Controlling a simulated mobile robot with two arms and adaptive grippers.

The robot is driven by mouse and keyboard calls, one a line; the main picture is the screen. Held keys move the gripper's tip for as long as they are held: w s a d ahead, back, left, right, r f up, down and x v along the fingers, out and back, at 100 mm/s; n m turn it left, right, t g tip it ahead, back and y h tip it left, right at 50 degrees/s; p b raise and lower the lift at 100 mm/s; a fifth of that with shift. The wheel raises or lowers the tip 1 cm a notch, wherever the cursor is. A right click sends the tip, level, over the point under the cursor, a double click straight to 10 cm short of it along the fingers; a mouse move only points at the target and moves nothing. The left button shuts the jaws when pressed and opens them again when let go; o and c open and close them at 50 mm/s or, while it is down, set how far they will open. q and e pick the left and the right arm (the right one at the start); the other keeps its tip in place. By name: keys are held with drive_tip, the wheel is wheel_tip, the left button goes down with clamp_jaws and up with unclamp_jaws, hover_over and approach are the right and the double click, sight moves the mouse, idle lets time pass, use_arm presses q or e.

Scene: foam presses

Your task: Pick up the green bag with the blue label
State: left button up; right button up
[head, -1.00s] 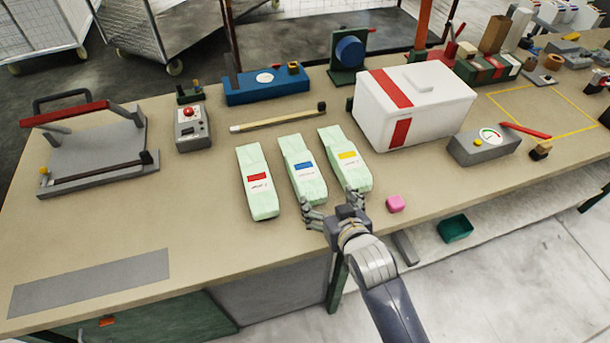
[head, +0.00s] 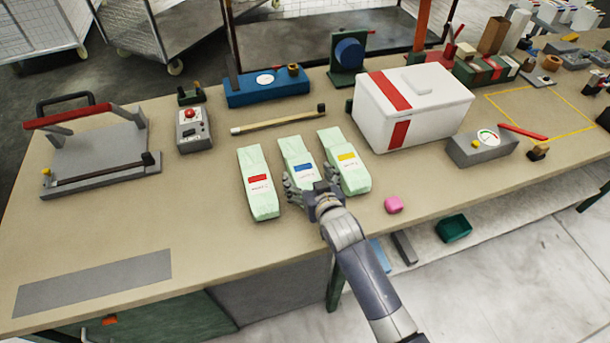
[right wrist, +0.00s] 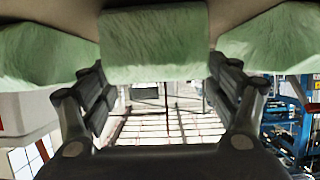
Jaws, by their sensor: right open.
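The green bag with the blue label (head: 298,154) lies in the middle of a row of three pale green bags on the bench. The bag with the red label (head: 258,190) is on its left, and the bag with the yellow label (head: 345,152) is on its right. My right gripper (head: 309,184) is open at the near end of the blue-label bag and covers that end in the head view. In the right wrist view the middle bag (right wrist: 153,45) lies between the spread fingers (right wrist: 158,85). I cannot see contact clearly. My left gripper is not in view.
A white box with red stripes (head: 425,100) stands to the right, behind the bags. A pink block (head: 393,204) sits near the front edge. A wooden stick (head: 275,119) lies behind the bags.

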sight(301, 168)
drive_tip(key=shift+x, duration=1.6)
drive_tip(key=c, duration=1.1)
